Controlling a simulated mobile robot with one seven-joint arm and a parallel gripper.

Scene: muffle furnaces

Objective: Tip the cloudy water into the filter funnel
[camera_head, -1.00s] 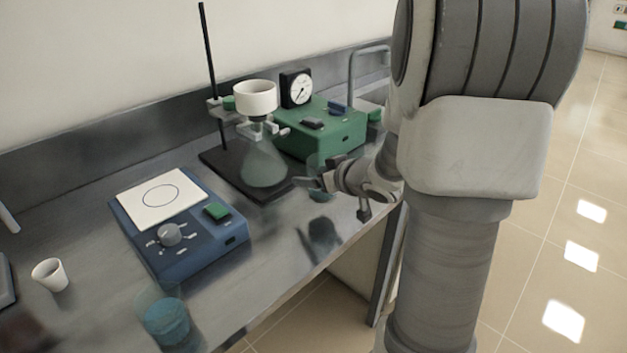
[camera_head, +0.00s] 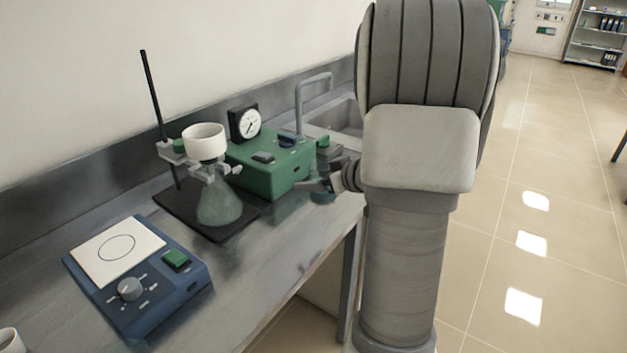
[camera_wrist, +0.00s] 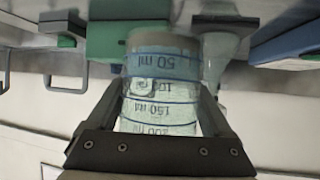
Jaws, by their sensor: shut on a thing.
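The white filter funnel (camera_head: 204,141) sits upright on a conical glass flask (camera_head: 219,206), held by a clamp on a dark stand (camera_head: 154,95). My gripper (camera_head: 325,184) is to the right of the flask, by the right end of the green pump, partly hidden behind my arm. In the wrist view my gripper (camera_wrist: 160,118) is shut on a glass beaker (camera_wrist: 162,72) with blue volume marks and pale, cloudy contents. The beaker is hard to make out in the head view. The flask also shows in the wrist view (camera_wrist: 218,52), beyond the beaker.
The green pump (camera_head: 270,165) with a black dial gauge (camera_head: 244,123) stands right of the funnel. A blue stirrer plate (camera_head: 138,275) is in front at left. A sink (camera_head: 345,115) with a tap lies behind. The bench front is clear.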

